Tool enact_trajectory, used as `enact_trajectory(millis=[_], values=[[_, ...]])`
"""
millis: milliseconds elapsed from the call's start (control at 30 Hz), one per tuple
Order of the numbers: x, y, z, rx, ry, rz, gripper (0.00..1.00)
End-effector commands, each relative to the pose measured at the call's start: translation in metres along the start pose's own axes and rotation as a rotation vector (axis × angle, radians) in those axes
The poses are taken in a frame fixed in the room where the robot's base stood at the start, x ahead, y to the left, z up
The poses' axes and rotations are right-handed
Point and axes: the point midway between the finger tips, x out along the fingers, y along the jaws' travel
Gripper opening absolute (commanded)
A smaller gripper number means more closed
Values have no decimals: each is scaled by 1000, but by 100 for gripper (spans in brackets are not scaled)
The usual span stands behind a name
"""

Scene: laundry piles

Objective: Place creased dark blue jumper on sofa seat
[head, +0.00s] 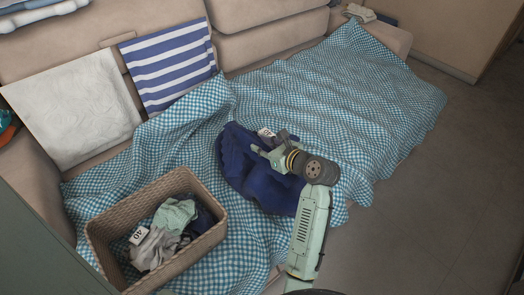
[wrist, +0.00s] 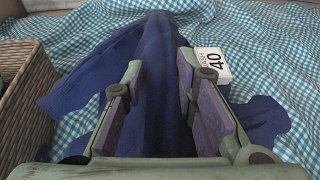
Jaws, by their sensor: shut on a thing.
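The dark blue jumper (head: 238,167) lies creased on the blue-and-white checked cloth (head: 330,100) that covers the sofa seat. In the wrist view the jumper (wrist: 158,75) runs up between my fingers and spreads out to both sides beyond them. My gripper (head: 272,152) is over the jumper in the head view, and my arm hides part of it. In the wrist view my gripper (wrist: 158,100) is shut on a fold of the jumper. A white tag marked 40 (wrist: 212,62) shows beside the right finger. I cannot tell whether the cloth bears the jumper's whole weight.
A wicker basket (head: 105,232) with several garments stands on the checked cloth at the left; its side also shows in the wrist view (wrist: 18,90). A white cushion (head: 72,108) and a blue striped cushion (head: 170,65) lean on the backrest. The cloth's right part is clear.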

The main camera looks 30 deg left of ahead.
Motion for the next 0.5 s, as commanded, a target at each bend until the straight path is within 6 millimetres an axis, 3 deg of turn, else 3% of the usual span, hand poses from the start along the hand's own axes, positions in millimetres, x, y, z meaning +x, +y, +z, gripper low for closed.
enact_trajectory(millis=[200, 500], values=[[11, 0, -26, 2, -1, 0, 0], [11, 0, -27, 1, -1, 0, 0]])
